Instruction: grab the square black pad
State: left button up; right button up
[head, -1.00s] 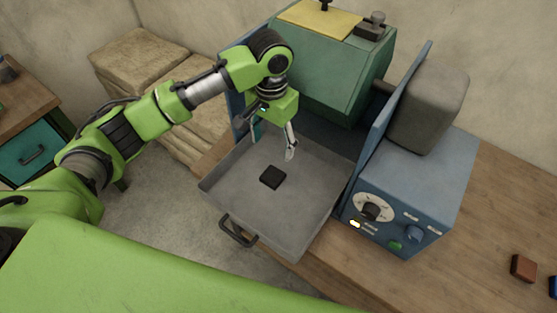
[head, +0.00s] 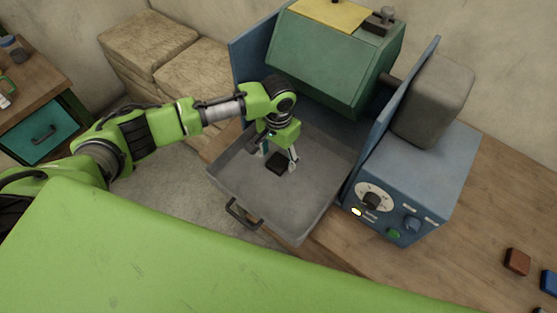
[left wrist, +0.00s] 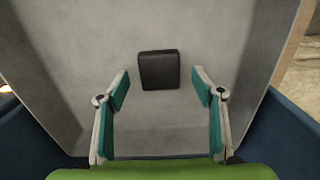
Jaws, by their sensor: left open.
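The square black pad (head: 279,163) lies flat on the floor of the grey metal tray (head: 285,205). My left gripper (head: 279,158) is over the tray, close above the pad, with its fingers pointing down. In the left wrist view the pad (left wrist: 159,70) sits ahead of the open fingers (left wrist: 161,90), centred between them. The two teal-padded fingers are spread apart with nothing between them, and a gap shows on either side of the pad. My right gripper is not seen.
The tray has raised walls and a dark handle (head: 243,213) at its front. A green machine housing (head: 322,60) stands behind it between blue side plates. A blue control box (head: 405,195) stands to the right. Several small blocks, one reddish-brown (head: 516,261), lie at far right.

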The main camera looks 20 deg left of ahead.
pick_arm(q)
jog(key=shift+f, duration=0.85)
jog(key=c, duration=1.2)
jog(key=shift+w, duration=0.1)
jog(key=shift+c, duration=0.2)
